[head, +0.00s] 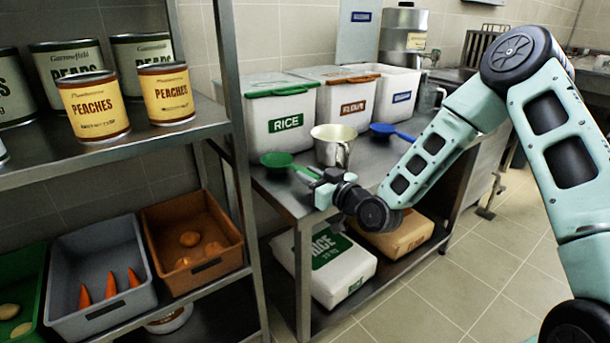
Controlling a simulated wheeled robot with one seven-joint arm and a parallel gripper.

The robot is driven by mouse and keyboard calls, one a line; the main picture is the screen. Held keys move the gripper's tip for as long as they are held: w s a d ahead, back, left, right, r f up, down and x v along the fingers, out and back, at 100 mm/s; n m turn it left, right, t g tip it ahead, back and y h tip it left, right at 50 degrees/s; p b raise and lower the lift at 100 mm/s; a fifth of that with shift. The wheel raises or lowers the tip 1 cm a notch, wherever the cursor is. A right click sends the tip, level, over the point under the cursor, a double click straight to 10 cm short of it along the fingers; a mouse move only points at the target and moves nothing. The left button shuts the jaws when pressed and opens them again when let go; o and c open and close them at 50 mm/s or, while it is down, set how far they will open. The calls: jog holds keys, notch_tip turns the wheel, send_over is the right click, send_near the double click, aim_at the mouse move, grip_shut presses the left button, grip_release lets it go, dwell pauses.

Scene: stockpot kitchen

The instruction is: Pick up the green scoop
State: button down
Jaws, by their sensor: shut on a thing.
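The green scoop (277,160) has a round bowl and a handle that runs right toward my gripper. My gripper (318,178) is at the front edge of the steel table, shut on the scoop's handle. The fingertips are small in the head view and partly hidden by the wrist. The bowl is at about the height of the tabletop, in front of the rice bin; I cannot tell whether it touches the table.
A metal jug (333,148) stands close behind my gripper. A blue scoop (392,131) lies farther right. White bins for rice (280,110) and flour (345,98) line the wall. A shelf post (235,150) stands just left of the green scoop.

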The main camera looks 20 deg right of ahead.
notch_tip(320, 180, up, 7)
jog(key=shift+s+r+p, duration=0.1)
jog(key=shift+r+p, duration=0.05)
jog(key=shift+p, duration=0.55)
jog(key=s+a+p, duration=0.3)
jog(key=s+a, duration=0.1)
jog(key=s, duration=0.6)
jog(key=shift+s+a+r+p, duration=0.2)
jog(key=shift+s+p, duration=0.1)
jog(key=shift+p, duration=0.05)
jog(key=p, duration=0.4)
jog(key=shift+s+a, duration=0.2)
jog(key=shift+s, duration=0.1)
